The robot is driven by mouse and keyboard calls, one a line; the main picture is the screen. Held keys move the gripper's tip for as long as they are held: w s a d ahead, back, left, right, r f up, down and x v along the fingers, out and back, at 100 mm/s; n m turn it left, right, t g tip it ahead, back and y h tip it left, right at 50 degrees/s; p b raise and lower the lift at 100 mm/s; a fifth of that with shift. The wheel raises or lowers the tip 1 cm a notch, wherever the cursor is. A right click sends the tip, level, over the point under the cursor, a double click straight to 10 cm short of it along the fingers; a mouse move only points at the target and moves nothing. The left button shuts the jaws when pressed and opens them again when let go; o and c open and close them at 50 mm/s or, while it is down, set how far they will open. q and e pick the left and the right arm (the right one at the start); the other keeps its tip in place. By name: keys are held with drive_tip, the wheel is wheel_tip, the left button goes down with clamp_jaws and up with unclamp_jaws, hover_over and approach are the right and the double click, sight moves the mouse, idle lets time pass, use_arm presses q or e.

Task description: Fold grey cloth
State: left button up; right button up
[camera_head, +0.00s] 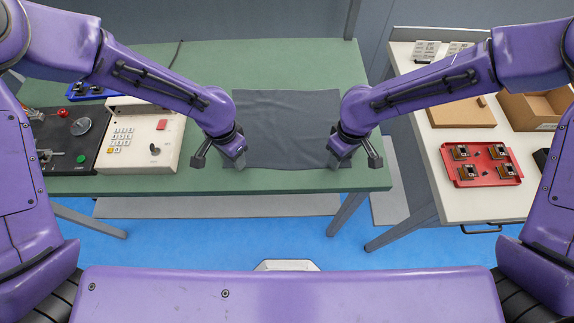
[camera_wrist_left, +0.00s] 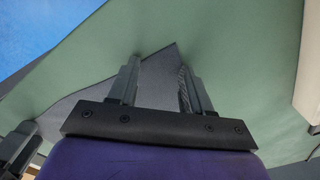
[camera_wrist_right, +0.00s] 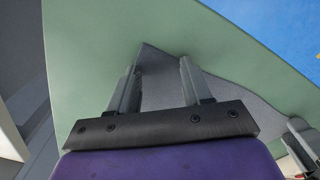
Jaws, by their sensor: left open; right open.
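The grey cloth (camera_head: 287,125) lies spread flat on the green table (camera_head: 215,60), with light wrinkles near its far side. My left gripper (camera_head: 240,163) is over its near left corner. In the left wrist view the open fingers (camera_wrist_left: 157,75) stand on either side of that cloth corner (camera_wrist_left: 158,85). My right gripper (camera_head: 333,163) is over the near right corner. In the right wrist view its open fingers (camera_wrist_right: 160,75) straddle that corner (camera_wrist_right: 158,80). Neither gripper holds the cloth. Whether the fingertips touch the cloth or table cannot be told.
A cream control box with keypad (camera_head: 137,138) and a black machine base (camera_head: 68,135) stand left on the table. A white side table (camera_head: 450,200) at right holds a red tray (camera_head: 480,165) with parts, a cardboard panel (camera_head: 462,112) and a cardboard box (camera_head: 530,112). The green surface behind the cloth is clear.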

use_arm(q)
drive_tip(key=shift+s, duration=0.15)
use_arm(e)
drive_tip(key=shift+s, duration=0.15)
use_arm(q)
drive_tip(key=shift+f+b, duration=0.2)
drive_tip(key=shift+b, duration=0.1)
use_arm(e)
drive_tip(key=shift+f, duration=0.2)
use_arm(q)
drive_tip(key=shift+r, duration=0.1)
drive_tip(key=shift+c, duration=0.9)
use_arm(e)
drive_tip(key=shift+r, duration=0.1)
drive_tip(key=shift+c, duration=0.9)
use_arm(q)
clamp_jaws()
use_arm(e)
clamp_jaws()
